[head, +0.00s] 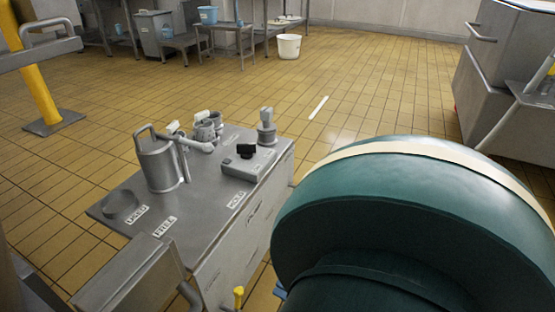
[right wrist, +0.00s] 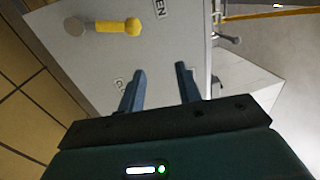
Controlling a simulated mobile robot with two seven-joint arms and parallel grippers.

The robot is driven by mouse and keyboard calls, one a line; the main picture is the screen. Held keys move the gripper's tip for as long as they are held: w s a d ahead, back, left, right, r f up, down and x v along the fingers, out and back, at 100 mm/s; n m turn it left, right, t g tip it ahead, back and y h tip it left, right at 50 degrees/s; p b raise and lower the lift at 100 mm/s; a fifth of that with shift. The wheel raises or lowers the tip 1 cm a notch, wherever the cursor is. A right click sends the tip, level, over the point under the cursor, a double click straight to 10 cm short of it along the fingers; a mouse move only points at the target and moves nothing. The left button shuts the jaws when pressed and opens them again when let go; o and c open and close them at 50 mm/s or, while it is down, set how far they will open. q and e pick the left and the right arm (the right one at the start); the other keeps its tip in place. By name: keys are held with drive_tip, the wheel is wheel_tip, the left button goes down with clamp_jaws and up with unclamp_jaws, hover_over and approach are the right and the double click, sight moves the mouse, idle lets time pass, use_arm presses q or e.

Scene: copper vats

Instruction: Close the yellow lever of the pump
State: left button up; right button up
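The pump (head: 190,190) is a grey metal box unit low in the middle of the head view. Its yellow lever (head: 239,294) shows as a small knob at the bottom edge. In the right wrist view the lever (right wrist: 112,27) sticks out sideways from a round grey pivot on a panel. My left gripper is out of view.
A metal canister (head: 157,162) and fittings stand on top of the pump. My large teal arm link covers the lower right of the head view.

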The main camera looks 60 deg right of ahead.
drive_tip(key=shift+d+r+b+v, duration=0.1)
drive_tip(key=shift+d+b+v, duration=0.1)
drive_tip(key=shift+v, duration=0.75)
drive_tip(key=shift+d+r+b+v, duration=0.1)
drive_tip(key=shift+d+b+v, duration=0.05)
drive_tip(key=shift+v, duration=0.75)
drive_tip(key=shift+c, duration=0.4)
